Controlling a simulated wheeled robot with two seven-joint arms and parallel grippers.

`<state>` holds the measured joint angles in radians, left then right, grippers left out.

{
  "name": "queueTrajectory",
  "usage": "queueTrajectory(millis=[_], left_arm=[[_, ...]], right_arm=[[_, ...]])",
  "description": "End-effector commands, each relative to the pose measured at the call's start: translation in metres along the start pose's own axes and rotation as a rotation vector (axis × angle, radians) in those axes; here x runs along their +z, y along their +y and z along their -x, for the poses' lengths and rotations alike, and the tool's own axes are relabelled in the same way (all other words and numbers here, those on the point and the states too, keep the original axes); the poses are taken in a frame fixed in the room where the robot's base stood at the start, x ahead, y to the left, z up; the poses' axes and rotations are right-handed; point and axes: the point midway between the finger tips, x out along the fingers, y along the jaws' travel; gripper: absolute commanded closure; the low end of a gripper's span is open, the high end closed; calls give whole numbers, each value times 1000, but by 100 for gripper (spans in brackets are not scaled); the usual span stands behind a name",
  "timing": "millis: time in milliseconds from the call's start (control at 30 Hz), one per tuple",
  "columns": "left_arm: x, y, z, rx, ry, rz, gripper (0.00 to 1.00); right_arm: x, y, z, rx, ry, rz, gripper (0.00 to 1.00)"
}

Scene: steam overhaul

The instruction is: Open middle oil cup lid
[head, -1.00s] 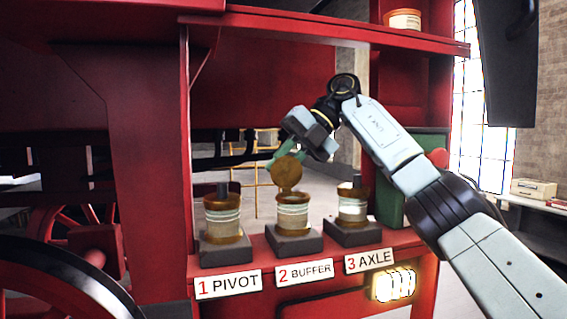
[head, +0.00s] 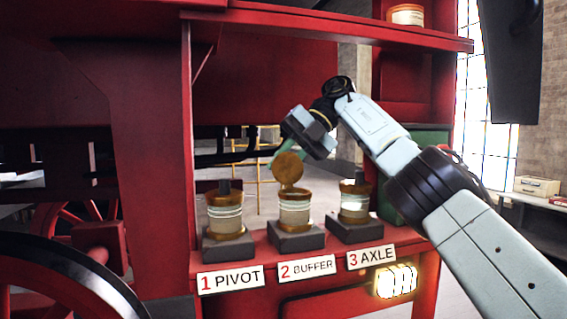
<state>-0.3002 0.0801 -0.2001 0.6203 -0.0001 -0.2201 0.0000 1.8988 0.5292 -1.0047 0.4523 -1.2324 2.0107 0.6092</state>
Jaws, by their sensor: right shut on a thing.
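The middle oil cup (head: 294,212), above the "2 BUFFER" label, is a glass-banded brass cup on a dark block. Its round brass lid (head: 288,169) stands raised above the rim, with its flat face towards me. My right gripper (head: 289,152) comes in from the upper right and is shut on the lid at its upper edge. The fingertips are small and partly hidden behind the lid. My left gripper is not in view.
The pivot cup (head: 225,214) stands left of the middle cup and the axle cup (head: 354,203) right of it, close by. A red shelf (head: 330,28) with a tin (head: 406,15) hangs above. A lit lamp (head: 396,281) is below the labels.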

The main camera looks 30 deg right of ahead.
Motion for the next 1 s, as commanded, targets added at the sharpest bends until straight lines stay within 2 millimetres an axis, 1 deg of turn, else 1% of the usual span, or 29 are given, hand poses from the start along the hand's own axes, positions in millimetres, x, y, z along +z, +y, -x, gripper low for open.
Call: queueTrajectory(millis=[133, 167, 300, 1000], left_arm=[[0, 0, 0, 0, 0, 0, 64], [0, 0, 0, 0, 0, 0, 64], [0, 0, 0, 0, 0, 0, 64], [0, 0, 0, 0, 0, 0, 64]], right_arm=[[0, 1, 0, 2, -2, 1, 100], [0, 1, 0, 2, -2, 1, 83], [0, 1, 0, 1, -2, 1, 65], [-2, 0, 1, -1, -21, 23, 65]])
